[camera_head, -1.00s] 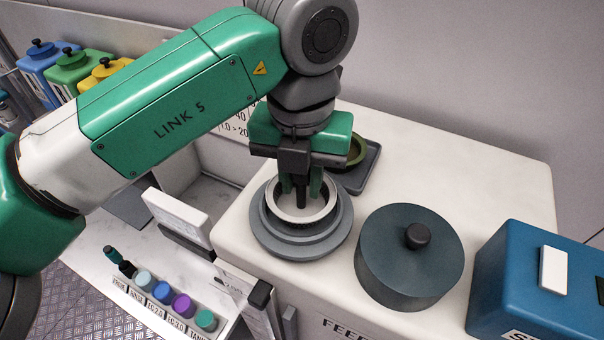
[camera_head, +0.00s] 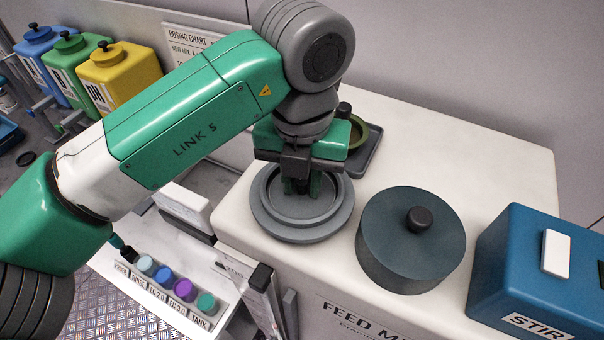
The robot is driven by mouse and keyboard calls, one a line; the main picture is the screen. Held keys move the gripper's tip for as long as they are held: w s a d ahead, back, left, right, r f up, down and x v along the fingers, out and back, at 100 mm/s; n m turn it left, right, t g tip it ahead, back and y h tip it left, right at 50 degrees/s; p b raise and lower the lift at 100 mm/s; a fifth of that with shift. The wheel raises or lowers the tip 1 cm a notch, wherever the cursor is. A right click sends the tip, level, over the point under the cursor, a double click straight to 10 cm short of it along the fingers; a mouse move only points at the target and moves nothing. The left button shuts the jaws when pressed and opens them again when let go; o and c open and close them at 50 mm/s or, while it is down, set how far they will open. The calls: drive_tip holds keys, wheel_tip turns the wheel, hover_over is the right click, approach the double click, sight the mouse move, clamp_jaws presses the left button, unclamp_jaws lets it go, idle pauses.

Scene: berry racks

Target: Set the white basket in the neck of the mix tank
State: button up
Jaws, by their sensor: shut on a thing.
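The mix tank's neck is a stepped grey ring (camera_head: 302,236) on the white cabinet top, left of the dark lid. My gripper (camera_head: 301,188) points down into the rear half of its opening. It is shut, and its fingertips show as dark green against the grey inside. The white basket's bright rim does not show clearly now. What the fingers grip is hidden by the fingers and the gripper body, so how deep or level the basket sits cannot be told.
A dark round lid (camera_head: 410,250) with a black knob stands close to the right, then a blue STIR box (camera_head: 530,275). An olive ring on a dark tray (camera_head: 370,160) is behind my gripper.

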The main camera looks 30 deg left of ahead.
drive_tip(key=shift+f, duration=0.15)
drive_tip(key=o, duration=1)
drive_tip(key=shift+c, duration=1.4)
drive_tip(key=shift+r+p, duration=3.65)
drive_tip(key=shift+r, duration=0.65)
drive_tip(key=shift+f, duration=0.1)
